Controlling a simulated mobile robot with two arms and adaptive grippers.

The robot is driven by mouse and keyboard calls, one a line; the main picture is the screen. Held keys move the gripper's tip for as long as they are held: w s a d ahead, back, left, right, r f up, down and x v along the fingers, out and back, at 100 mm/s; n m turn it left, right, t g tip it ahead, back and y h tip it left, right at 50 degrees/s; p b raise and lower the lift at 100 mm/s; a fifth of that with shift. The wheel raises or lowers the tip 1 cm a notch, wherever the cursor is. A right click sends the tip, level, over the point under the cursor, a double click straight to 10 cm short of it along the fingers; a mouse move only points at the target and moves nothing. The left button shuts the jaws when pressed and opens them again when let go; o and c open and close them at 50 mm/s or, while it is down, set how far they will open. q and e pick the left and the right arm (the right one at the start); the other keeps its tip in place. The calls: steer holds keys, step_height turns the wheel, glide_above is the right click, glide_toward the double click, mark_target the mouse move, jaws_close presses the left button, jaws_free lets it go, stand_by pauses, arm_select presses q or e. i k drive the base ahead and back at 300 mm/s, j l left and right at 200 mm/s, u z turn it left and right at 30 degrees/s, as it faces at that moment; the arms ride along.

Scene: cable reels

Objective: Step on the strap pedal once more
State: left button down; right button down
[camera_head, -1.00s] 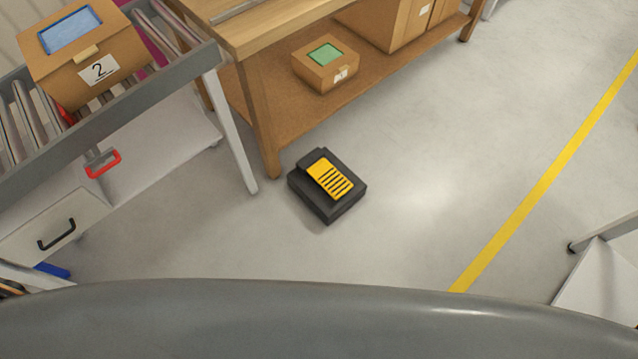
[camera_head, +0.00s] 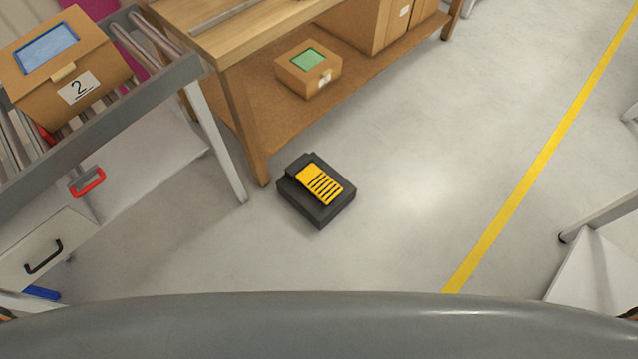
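The strap pedal (camera_head: 317,191) is a black block with a yellow, black-striped tread (camera_head: 319,184). It sits on the grey floor in the middle of the head view, just in front of a leg of the wooden bench. Nothing touches the tread. A wide grey part of my own body fills the bottom of the view, with bare floor between it and the pedal. Neither of my grippers can be made out.
A roller conveyor (camera_head: 100,130) stands at left, carrying a cardboard box labelled 2 (camera_head: 62,68). A wooden bench (camera_head: 225,45) has a small box (camera_head: 308,70) on its shelf. A yellow floor line (camera_head: 540,160) runs at right; the floor between is clear. A white-legged unit (camera_head: 600,270) stands at right.

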mark_target(314, 178)
steer(key=i+l+u, duration=0.45)
steer(key=l, duration=0.25)
steer(key=i+l+u, duration=0.2)
steer(key=i+l, duration=0.15)
steer(key=i+l+u, duration=0.25)
steer(key=l, duration=0.25)
